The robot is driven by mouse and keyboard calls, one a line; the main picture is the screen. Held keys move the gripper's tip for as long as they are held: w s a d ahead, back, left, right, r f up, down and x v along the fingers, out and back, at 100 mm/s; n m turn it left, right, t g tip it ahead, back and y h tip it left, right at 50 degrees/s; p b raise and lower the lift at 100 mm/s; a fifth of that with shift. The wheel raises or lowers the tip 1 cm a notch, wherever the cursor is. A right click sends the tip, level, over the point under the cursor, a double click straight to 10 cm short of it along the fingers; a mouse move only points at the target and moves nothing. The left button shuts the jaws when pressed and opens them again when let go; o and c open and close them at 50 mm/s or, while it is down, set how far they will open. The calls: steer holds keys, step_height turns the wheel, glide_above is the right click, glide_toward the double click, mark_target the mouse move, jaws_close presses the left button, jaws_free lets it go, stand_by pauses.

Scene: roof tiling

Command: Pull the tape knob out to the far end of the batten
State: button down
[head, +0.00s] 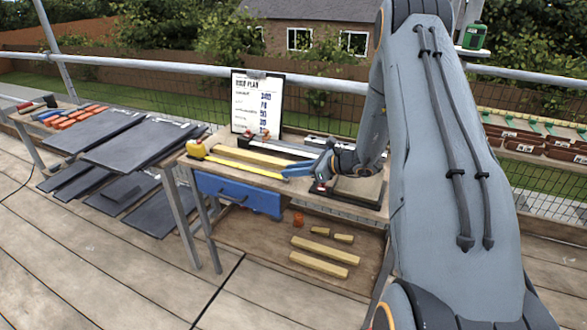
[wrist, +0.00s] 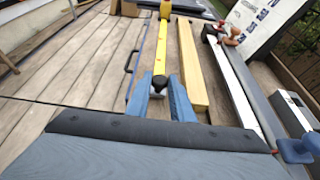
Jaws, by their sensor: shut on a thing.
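The yellow tape measure case (head: 197,149) sits at the left end of the workbench; it also shows at the top of the wrist view (wrist: 165,9). Its yellow tape (head: 245,168) is drawn out along the bench's front side to my gripper (head: 296,171). In the wrist view the dark tape knob (wrist: 159,80) is between the blue fingers of my gripper (wrist: 160,95), which is shut on it. The pale wooden batten (wrist: 190,70) lies beside the tape, roughly parallel. In the head view my arm hides part of the batten's right side (head: 250,157).
A clipboard (head: 257,105) stands at the back of the bench. A pale metal rail (wrist: 235,85) lies beyond the batten. A blue drawer (head: 238,194) is under the benchtop. Dark slates (head: 135,142) are on the left table; wood offcuts (head: 320,250) lie on the lower shelf.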

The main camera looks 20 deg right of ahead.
steer(key=c, duration=1.6)
jaws_free()
steer(key=shift+b+v, duration=0.75)
steer(key=shift+v, duration=3.15)
